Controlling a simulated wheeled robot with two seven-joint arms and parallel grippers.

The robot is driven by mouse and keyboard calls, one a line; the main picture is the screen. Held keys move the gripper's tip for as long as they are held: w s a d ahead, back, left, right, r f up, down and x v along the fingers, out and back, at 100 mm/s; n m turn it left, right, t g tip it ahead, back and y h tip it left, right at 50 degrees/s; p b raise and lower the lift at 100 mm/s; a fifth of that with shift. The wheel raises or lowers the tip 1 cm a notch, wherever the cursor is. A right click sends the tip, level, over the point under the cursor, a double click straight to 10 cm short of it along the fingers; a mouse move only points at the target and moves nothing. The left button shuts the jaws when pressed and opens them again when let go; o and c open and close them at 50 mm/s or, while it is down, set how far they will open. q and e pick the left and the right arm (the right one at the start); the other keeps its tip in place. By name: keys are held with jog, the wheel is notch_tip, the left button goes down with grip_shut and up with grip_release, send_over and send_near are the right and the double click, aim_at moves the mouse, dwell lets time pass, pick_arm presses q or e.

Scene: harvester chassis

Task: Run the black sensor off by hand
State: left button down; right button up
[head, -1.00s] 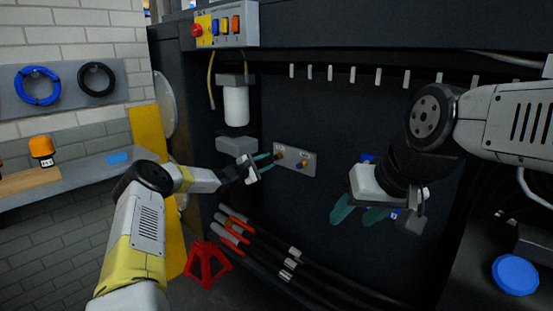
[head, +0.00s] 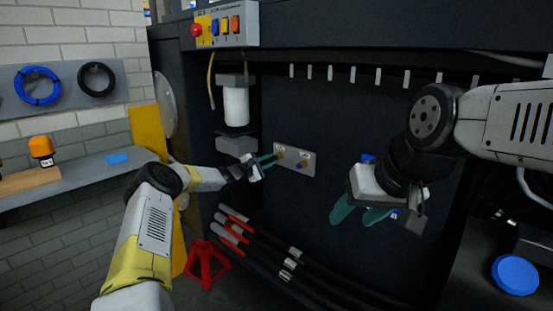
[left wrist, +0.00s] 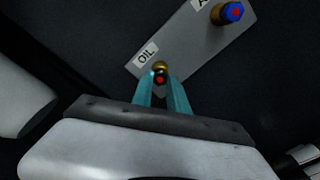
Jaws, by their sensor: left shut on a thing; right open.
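A grey plate (head: 309,165) on the dark chassis wall carries two brass fittings. In the left wrist view, the black sensor (left wrist: 160,79), with a red centre, sits at the brass fitting (left wrist: 159,66) beside the "OIL" label. My left gripper (left wrist: 161,84) is shut on the black sensor, its teal fingers on either side of it. In the head view, my left gripper (head: 274,158) reaches the plate's left fitting, and the sensor is too small to make out. A blue sensor (left wrist: 233,12) with a red centre sits on the other fitting. My right gripper (head: 359,213) is open and empty, right of the plate.
A white canister (head: 236,106) hangs above my left gripper. Cables with red ends (head: 232,228) run below the plate. A red stand (head: 206,264) is on the floor. A switch box (head: 224,25) is above, and a shelf (head: 75,175) is at left.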

pick_arm(q)
jog(key=n, duration=0.6)
jog(key=shift+a, duration=0.1)
jog(key=n, duration=0.6)
jog(key=shift+f, duration=0.1)
jog(key=n, duration=0.6)
jog(key=shift+s+a, duration=0.1)
jog(key=n, duration=0.7)
jog(key=shift+s+a, duration=0.1)
jog(key=shift+s, duration=0.1)
